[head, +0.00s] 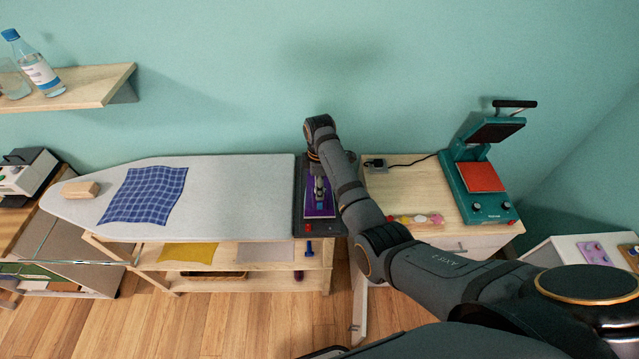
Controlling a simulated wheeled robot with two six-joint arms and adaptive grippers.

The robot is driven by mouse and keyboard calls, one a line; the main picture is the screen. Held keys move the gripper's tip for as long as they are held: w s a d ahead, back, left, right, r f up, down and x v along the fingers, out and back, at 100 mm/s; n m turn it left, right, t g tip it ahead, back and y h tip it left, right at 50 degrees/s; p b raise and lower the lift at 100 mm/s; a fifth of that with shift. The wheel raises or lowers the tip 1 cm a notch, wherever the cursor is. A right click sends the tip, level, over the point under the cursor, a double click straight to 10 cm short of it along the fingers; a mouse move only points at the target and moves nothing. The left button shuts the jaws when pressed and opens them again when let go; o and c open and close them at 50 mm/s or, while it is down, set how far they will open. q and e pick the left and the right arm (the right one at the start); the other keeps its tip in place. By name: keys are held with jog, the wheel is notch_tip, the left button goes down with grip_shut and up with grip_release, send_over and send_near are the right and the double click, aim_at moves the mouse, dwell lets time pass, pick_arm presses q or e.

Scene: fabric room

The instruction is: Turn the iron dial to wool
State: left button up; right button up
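The purple iron (318,209) sits on a dark rest (302,228) at the right end of the ironing board. My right arm comes in from the right and bends down over it. My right gripper (319,190) points down at the top of the iron and covers much of it. I cannot tell whether its fingers touch the iron or whether they are open or shut. The iron's dial is hidden or too small to make out. My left gripper is not in view.
A blue checked cloth (146,196) and a wooden block (81,190) lie on the grey ironing board (235,195). To the right, a wooden-topped cabinet (400,190) bears a teal heat press (480,180) and a black corded box (376,165). A wall shelf (90,90) holds bottles.

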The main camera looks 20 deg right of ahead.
jog(key=shift+c, duration=0.3)
grip_shut()
